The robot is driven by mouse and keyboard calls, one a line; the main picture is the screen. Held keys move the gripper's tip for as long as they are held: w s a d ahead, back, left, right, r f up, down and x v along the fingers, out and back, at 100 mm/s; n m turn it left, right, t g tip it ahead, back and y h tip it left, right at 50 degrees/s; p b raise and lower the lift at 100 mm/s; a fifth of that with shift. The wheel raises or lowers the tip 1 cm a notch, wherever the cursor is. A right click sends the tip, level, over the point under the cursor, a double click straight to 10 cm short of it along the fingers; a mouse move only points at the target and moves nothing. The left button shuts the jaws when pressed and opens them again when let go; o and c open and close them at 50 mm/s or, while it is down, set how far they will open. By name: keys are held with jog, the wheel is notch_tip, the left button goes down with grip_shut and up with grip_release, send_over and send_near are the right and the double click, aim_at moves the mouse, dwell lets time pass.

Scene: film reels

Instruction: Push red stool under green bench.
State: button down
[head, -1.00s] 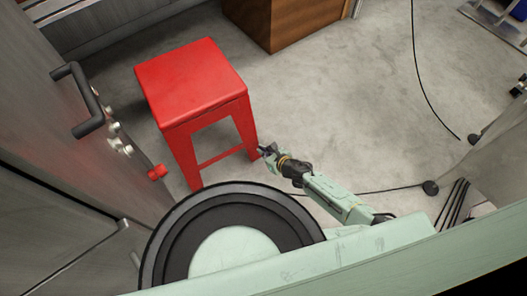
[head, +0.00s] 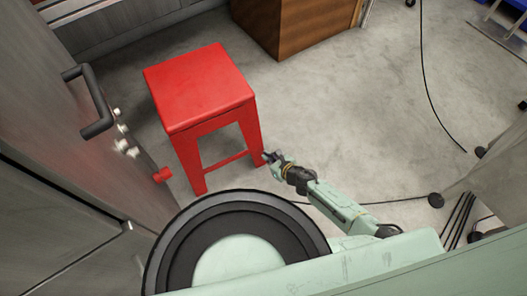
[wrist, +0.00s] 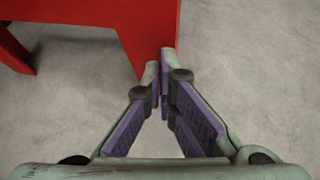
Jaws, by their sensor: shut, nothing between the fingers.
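The red stool (head: 200,88) stands upright on the grey floor, left of centre in the head view. My gripper (head: 268,156) is low beside the stool's near right leg, its tips at or very close to that leg. In the wrist view, part of the red stool (wrist: 145,28) fills the upper left and middle, just beyond my fingertips. My gripper (wrist: 160,75) is shut there with nothing between the fingers. Whether the tips touch the leg I cannot tell. I see no green bench in either view.
A grey door or panel with a dark handle (head: 95,105) stands close on the left. A brown wooden cabinet (head: 290,25) is behind the stool. A black cable (head: 430,90) lies on the floor at right. The floor (head: 350,110) right of the stool is mostly clear.

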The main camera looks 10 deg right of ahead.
aim_at(260, 146)
jog(key=shift+w+a+b, duration=1.05)
jog(key=shift+w+a, duration=1.75)
jog(key=shift+w, duration=3.05)
jog(key=s+d+p, duration=0.1)
jog(key=s, duration=0.1)
jog(key=s+d+r, duration=0.1)
jog(key=s, duration=0.1)
jog(key=s+d+r+p, duration=0.1)
jog(key=s, duration=0.1)
jog(key=shift+p, duration=0.35)
jog(key=shift+s+d, duration=0.1)
jog(key=shift+s, duration=0.15)
